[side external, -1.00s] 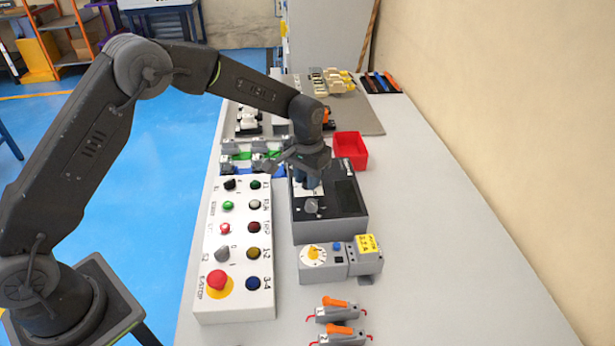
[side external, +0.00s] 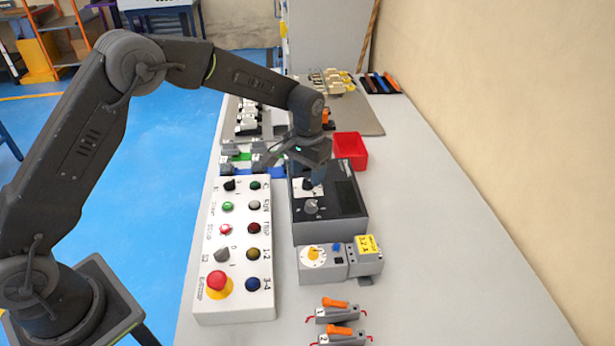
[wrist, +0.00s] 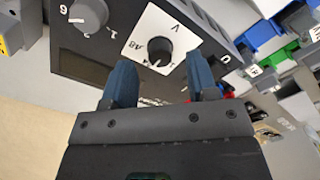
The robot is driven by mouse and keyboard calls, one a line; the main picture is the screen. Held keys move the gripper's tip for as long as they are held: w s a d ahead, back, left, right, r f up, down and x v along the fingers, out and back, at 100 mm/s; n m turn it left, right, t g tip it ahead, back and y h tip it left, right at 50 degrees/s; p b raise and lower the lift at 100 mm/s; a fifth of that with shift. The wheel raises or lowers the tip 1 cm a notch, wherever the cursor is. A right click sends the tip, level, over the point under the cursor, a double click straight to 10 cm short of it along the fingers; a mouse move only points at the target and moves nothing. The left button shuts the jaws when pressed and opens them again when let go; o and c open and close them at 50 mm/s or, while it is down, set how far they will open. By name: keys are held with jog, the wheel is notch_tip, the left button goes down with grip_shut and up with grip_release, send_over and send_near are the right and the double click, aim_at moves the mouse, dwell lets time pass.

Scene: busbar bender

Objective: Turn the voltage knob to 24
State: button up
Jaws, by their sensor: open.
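The voltage knob (wrist: 158,50) is a round black knob on a white plate marked V, on the dark top of a box-shaped unit (side external: 345,200). In the wrist view a light mark shows at its lower edge, and the small figure there is unreadable. My gripper (wrist: 161,72) has two blue fingers, apart and empty, one to each side just below the knob in the picture. I cannot tell how far above the panel they are.
A grey knob (side external: 311,207) with numbers sits beside the white plate. A white button panel (side external: 238,290) with a red emergency stop is to the left. A red bin (side external: 350,152) stands behind the unit, and a grey device with a yellow dial (side external: 313,254) in front. The right side of the table is clear.

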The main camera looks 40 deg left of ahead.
aim_at(308, 180)
notch_tip(308, 180, up, 12)
jog(key=shift+f, duration=0.15)
dwell(0.3)
jog(key=s+a+r+t, duration=0.3)
jog(key=s+r, duration=0.7)
jog(key=s, duration=0.4)
jog(key=s+f+t, duration=0.1)
jog(key=s, duration=0.8)
jog(key=s+a+f+t, duration=0.1)
jog(key=s+f, duration=0.1)
jog(key=s, duration=0.6)
jog(key=shift+s+a+t, duration=0.25)
jog(key=shift+s+t, duration=0.05)
jog(key=shift+s, duration=0.1)
